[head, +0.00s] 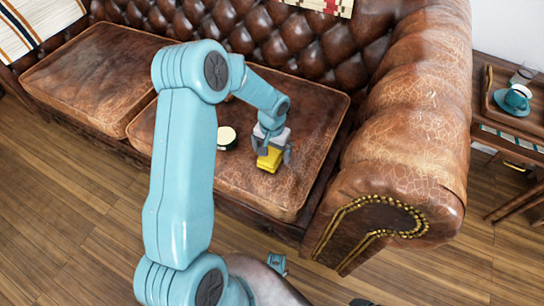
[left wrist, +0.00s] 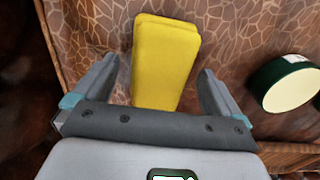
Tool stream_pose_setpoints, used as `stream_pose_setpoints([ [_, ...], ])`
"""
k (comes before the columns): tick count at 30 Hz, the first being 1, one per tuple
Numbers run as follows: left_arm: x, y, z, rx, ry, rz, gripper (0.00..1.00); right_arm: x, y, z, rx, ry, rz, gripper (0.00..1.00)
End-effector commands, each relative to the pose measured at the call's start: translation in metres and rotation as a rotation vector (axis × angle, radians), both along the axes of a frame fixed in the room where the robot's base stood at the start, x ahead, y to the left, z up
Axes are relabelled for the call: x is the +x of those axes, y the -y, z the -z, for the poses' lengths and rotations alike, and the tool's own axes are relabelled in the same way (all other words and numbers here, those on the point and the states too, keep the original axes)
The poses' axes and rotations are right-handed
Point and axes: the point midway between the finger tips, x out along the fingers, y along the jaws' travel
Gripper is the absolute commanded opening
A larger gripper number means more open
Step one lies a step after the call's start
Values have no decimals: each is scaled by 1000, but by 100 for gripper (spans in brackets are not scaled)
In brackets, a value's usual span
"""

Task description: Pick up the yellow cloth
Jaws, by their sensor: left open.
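The yellow cloth (head: 270,159) is a folded, block-like piece lying on the right seat cushion of the brown leather sofa. In the left wrist view the cloth (left wrist: 165,60) lies ahead of and between my open fingers, with a gap on each side. My left gripper (head: 273,150) is over the cloth in the head view, and its fingers (left wrist: 158,88) hold nothing. Part of the cloth is hidden by the gripper in the head view. My right gripper does not show in either view.
A round green tin with a cream top (head: 227,137) stands on the cushion (head: 310,110) left of the cloth. The sofa's rolled arm (head: 415,130) rises to the right. A side table with a tray (head: 497,105) and a teal cup (head: 517,97) stands beyond it.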

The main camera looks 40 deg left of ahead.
Motion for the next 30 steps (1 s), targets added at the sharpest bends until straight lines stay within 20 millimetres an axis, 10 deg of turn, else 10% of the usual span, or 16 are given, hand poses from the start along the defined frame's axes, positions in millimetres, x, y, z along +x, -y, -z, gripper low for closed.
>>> stream_pose_setpoints([
  [8, 1, 0, 8, 1, 2, -1, 99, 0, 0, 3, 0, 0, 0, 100],
  [13, 0, 0, 8, 0, 1, -1, 44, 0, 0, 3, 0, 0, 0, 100],
  [30, 1, 0, -25, 2, 5, -1, 43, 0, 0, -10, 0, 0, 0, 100],
])
